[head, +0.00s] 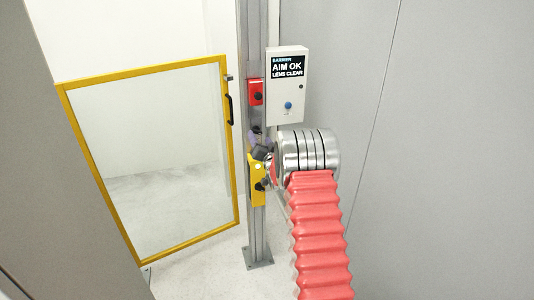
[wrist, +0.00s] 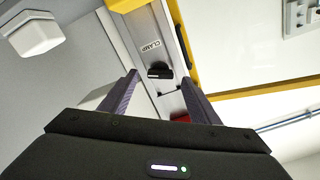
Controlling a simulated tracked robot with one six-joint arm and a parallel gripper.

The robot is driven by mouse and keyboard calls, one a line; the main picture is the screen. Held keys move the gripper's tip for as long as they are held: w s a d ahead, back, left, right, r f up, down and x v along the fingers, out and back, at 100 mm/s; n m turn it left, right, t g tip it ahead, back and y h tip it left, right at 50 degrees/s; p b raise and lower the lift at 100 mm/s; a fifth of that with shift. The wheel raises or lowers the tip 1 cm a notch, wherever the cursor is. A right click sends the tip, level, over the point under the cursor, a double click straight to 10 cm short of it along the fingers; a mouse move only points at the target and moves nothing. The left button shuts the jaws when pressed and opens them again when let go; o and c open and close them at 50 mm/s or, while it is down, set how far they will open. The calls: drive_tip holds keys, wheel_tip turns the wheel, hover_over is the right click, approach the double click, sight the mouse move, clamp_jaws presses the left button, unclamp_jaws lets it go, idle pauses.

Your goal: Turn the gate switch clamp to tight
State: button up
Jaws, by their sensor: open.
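The clamp knob (wrist: 160,72) is a small black knob beside a "CLAMP" label (wrist: 151,48) on a metal post in the wrist view. Its grip bar lies roughly across the picture. My gripper (wrist: 160,78) is open, with one purple-grey finger on each side of the knob and visible gaps between. I cannot tell how far the fingertips are from the post. The knob's setting is not readable.
A yellow-framed clear gate (head: 165,165) with a black handle (head: 229,108) stands left of the post. A white box (head: 287,85) reading "AIM OK, LENS CLEAR" with a blue knob (head: 288,105) is to the right. Grey panels (head: 440,150) fill the right side.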

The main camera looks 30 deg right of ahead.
sight(258, 133)
drive_tip(key=v, duration=1)
drive_tip(key=shift+d+r+n, duration=0.15)
drive_tip(key=shift+r+n, duration=0.1)
drive_tip(key=shift+n, duration=0.35)
drive_tip(key=shift+w, duration=0.15)
drive_tip(key=shift+x, duration=6.75)
drive_tip(key=c, duration=1.1)
